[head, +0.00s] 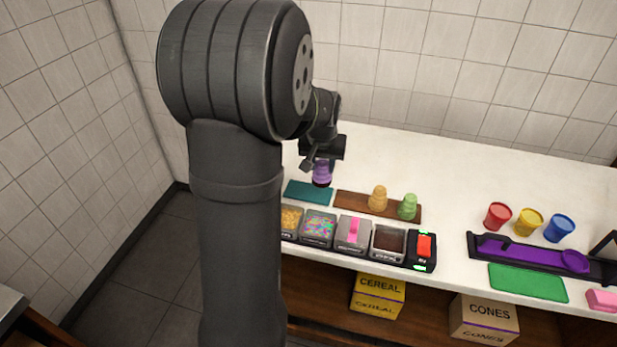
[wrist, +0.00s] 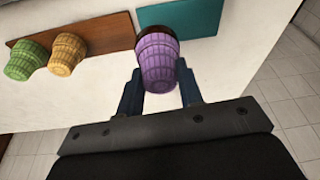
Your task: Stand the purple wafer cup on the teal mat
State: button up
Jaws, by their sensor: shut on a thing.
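The purple wafer cup (head: 322,173) is held in my gripper (head: 322,160). In the wrist view the purple cup (wrist: 158,62) sits between the two dark fingers of my gripper (wrist: 160,88), with a dark brown band at its far end. The teal mat (head: 308,192) lies on the white counter, just below and left of the cup in the head view. In the wrist view the teal mat (wrist: 195,18) is beyond the cup and partly behind it. I cannot tell whether the cup touches anything below.
A brown board (head: 348,200) beside the mat bears a tan cup (head: 378,198) and a green cup (head: 408,207). Topping bins (head: 318,229) line the front edge. Red, yellow and blue cups (head: 559,228) stand right, behind a purple-and-black device (head: 530,254). The counter's back is clear.

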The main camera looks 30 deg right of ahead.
jog(key=shift+w+a+f, duration=0.3)
jog(key=shift+w+f, duration=0.4)
jog(key=shift+f, duration=0.45)
jog(key=shift+w+a+f, duration=0.25)
jog(key=shift+w+f, duration=0.5)
jog(key=shift+f, duration=0.35)
jog(key=shift+w+a+f, duration=0.3)
jog(key=shift+w+f, duration=0.4)
jog(key=shift+f, duration=0.45)
jog(key=shift+f, duration=0.1)
jog(key=o, duration=0.8)
jog(key=shift+c, duration=0.2)
jog(key=v, duration=1.2)
